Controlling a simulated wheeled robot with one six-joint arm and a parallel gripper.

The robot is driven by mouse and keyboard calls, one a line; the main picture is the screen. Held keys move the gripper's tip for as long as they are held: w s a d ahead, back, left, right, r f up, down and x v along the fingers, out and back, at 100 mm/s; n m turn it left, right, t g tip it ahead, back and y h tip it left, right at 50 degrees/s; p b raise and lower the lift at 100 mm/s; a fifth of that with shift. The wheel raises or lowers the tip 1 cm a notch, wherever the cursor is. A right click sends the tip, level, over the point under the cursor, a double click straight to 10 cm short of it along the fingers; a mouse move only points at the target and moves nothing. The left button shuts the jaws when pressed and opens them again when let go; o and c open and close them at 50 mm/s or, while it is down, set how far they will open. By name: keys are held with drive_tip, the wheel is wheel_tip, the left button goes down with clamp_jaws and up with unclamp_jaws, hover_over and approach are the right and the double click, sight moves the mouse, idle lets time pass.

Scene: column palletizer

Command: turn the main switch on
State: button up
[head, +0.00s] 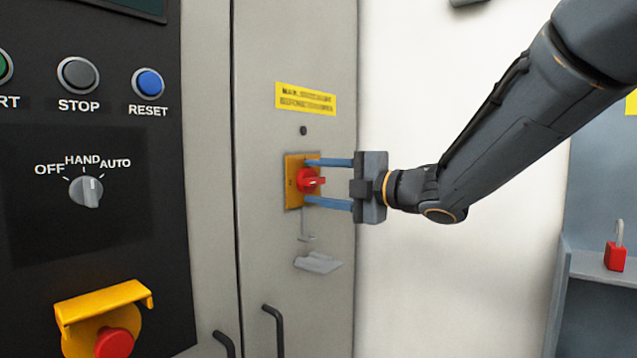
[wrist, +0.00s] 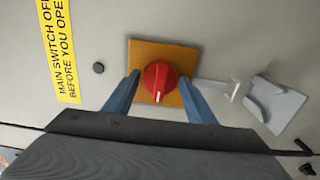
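The main switch is a red rotary knob (head: 309,180) on a yellow plate (head: 290,183), mounted on a grey cabinet door. The red knob (wrist: 160,77) and its orange-yellow plate (wrist: 176,52) also show in the wrist view, with a white mark on the knob's grip. My gripper (head: 308,181) is open, its blue fingers above and below the knob. In the wrist view, my gripper (wrist: 161,82) has one finger at each side of the knob, with gaps showing. The fingers do not appear closed on it.
A yellow warning label (head: 305,98) is above the switch. A grey hasp-like bracket (head: 318,263) juts out below it. A control panel (head: 120,235) with buttons, a selector and a red emergency button (head: 114,343) is at left. A red padlock (head: 615,256) sits on a shelf at right.

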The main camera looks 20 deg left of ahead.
drive_tip(key=c, duration=0.6)
drive_tip(key=shift+c, duration=0.2)
drive_tip(key=shift+m+p, duration=0.3)
drive_tip(key=m+p, duration=0.4)
drive_tip(key=m, duration=0.1)
drive_tip(key=shift+s+r+p, duration=0.1)
drive_tip(key=shift+p, duration=0.2)
drive_tip(key=m+p, duration=0.5)
drive_tip(key=m, duration=0.1)
drive_tip(key=shift+m, duration=0.3)
drive_tip(key=m+p, duration=0.4)
drive_tip(key=m, duration=0.1)
drive_tip(key=shift+p, duration=0.35)
drive_tip(key=shift+m, duration=0.4)
